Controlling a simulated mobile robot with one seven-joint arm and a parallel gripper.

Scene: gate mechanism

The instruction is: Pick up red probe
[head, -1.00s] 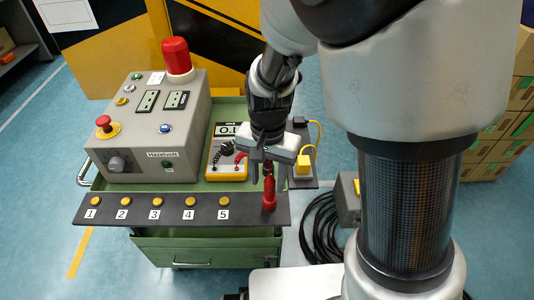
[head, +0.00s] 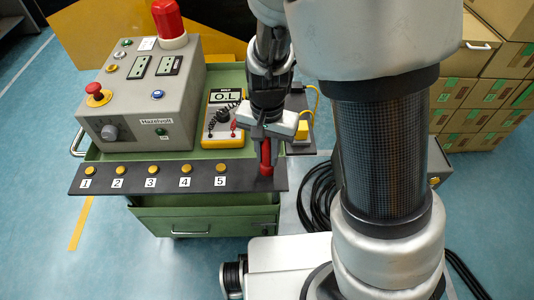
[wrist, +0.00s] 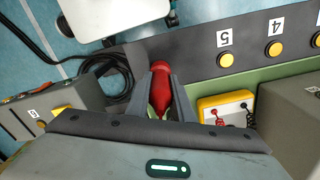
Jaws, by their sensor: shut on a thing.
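The red probe (head: 265,158) stands upright at the right end of the dark numbered strip in the head view. My gripper (head: 265,143) is above it, pointing down, with its fingers shut on the probe's upper part. In the wrist view the red probe (wrist: 161,80) lies between the two grey fingers of my gripper (wrist: 162,100). Its lower end is over or on the strip; I cannot tell whether it touches.
The strip (head: 135,180) carries several yellow buttons with number labels. A yellow multimeter (head: 223,138) reading "O.L" stands left of my gripper. A grey control box (head: 150,95) with a red beacon (head: 168,18) is further left. Black cables (head: 322,200) lie on the floor at right.

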